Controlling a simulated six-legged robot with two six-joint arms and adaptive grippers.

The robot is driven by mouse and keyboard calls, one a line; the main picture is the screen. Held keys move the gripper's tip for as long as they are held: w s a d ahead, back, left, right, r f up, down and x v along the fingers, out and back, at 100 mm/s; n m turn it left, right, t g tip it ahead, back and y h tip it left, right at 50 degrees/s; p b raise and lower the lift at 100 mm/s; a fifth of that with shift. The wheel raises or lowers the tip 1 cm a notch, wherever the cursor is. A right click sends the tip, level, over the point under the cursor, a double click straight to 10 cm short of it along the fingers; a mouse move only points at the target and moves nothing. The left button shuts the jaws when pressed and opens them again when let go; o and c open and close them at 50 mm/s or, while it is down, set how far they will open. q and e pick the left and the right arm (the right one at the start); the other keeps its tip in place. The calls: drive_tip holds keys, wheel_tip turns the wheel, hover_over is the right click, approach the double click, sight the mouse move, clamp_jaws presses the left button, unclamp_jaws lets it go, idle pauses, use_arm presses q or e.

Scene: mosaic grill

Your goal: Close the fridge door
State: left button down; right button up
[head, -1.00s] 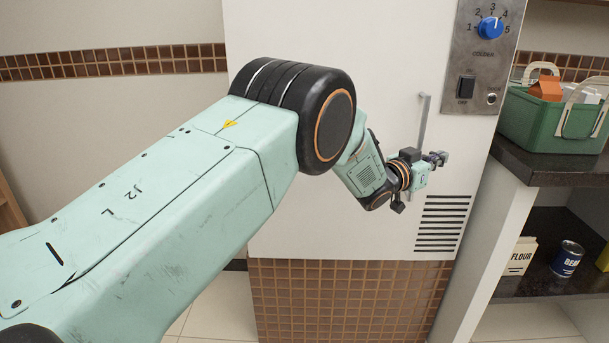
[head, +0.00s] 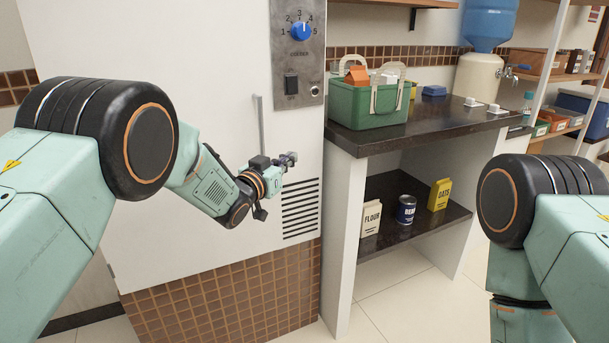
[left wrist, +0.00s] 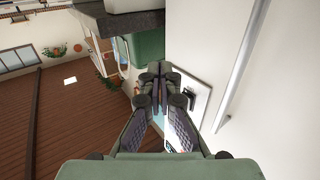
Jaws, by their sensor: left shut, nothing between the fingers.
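The white fridge door (head: 200,90) stands in front of me in the head view, with brown tiles along its bottom. I see no clear gap at its right edge, but cannot tell whether it is fully shut. Its upright metal handle (head: 261,125) also shows in the left wrist view (left wrist: 238,70). My left gripper (head: 291,158) is in front of the door, just right of and below the handle's lower end. Its fingers (left wrist: 160,72) are shut and empty, beside the handle, not around it. I cannot tell whether they touch the door. My right gripper is out of view.
A dark counter (head: 440,125) stands right of the fridge with a green basket (head: 365,108) on it. Its lower shelf holds a flour packet (head: 371,218), a can (head: 406,209) and a yellow box (head: 439,194). The floor (head: 400,300) before it is clear.

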use_arm(q)
drive_tip(key=s+d+p, duration=0.2)
drive_tip(key=s+d, duration=0.2)
drive_tip(key=s, duration=0.4)
drive_tip(key=s+a+f+n+g+y, duration=0.1)
drive_tip(key=s+a+f+g+y, duration=0.2)
drive_tip(key=s+a+f, duration=0.65)
drive_tip(key=s+a+f+n+g+y, duration=0.2)
drive_tip(key=s+a+f+g+y, duration=0.4)
drive_tip(key=f, duration=0.7)
drive_tip(key=s+a+f+n+g, duration=0.1)
drive_tip(key=s+a+f+g, duration=0.1)
drive_tip(key=s, duration=0.9)
drive_tip(key=s+a+f+n+g, duration=0.1)
drive_tip(key=s+a+f+g, duration=0.1)
drive_tip(key=s, duration=1)
drive_tip(key=s+a+f+n+g, duration=0.1)
drive_tip(key=s+a+f+g, duration=0.1)
drive_tip(key=s, duration=0.9)
wheel_tip(320, 180, down, 3)
drive_tip(key=shift+s+a+r+g+h, duration=0.15)
drive_tip(key=shift+s+a+g+h, duration=0.1)
drive_tip(key=shift+a+g+h, duration=0.2)
drive_tip(key=c, duration=2.1)
unclamp_jaws()
